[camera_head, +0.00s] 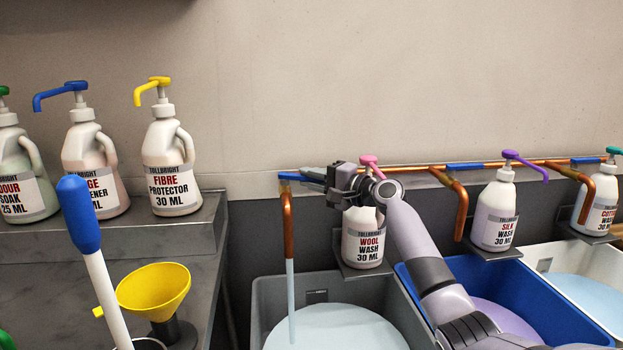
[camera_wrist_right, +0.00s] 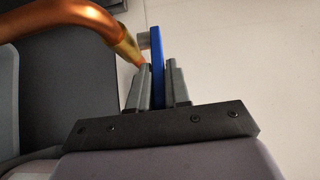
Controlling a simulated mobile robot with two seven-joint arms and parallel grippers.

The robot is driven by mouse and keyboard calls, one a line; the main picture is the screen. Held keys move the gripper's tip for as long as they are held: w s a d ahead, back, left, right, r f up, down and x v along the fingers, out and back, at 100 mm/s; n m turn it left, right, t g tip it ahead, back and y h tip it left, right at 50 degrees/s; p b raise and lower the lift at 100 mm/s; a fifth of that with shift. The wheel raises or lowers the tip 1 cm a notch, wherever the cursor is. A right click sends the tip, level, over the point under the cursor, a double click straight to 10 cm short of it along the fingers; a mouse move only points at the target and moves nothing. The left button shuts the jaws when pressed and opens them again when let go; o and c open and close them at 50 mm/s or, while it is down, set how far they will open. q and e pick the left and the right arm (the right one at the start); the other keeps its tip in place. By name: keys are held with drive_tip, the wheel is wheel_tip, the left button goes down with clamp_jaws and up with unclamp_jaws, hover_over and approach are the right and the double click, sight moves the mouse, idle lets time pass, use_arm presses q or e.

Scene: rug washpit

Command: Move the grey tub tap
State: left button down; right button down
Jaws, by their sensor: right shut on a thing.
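The grey tub tap has a copper spout (camera_head: 288,225) and a blue lever (camera_head: 287,177). A pale blue stream (camera_head: 291,300) runs from the spout down to the water in the grey tub (camera_head: 262,300). My right gripper (camera_head: 313,175) is at the tap's lever, reaching over from the right. In the right wrist view, its fingers (camera_wrist_right: 162,85) are shut on the blue lever (camera_wrist_right: 157,50), one on each side. The copper spout (camera_wrist_right: 60,18) curves close by there. My left gripper is not in view.
A wool wash bottle (camera_head: 363,240) stands on a shelf just below my right wrist. A copper pipe (camera_head: 410,168) runs along the wall. The blue tub (camera_head: 560,318) and white tub (camera_head: 540,255) lie right. A yellow funnel (camera_head: 153,288) and blue-handled tool (camera_head: 80,215) are left.

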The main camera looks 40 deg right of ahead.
drive_tip(key=c, duration=1.2)
unclamp_jaws()
drive_tip(key=shift+a, duration=0.1)
drive_tip(key=shift+o, duration=0.2)
drive_tip(key=shift+s+d+f, duration=0.1)
drive_tip(key=shift+s+d, duration=0.15)
drive_tip(key=shift+s, duration=0.3)
drive_tip(key=b+v, duration=0.1)
drive_tip(key=v, duration=0.5)
drive_tip(key=shift+a, duration=0.1)
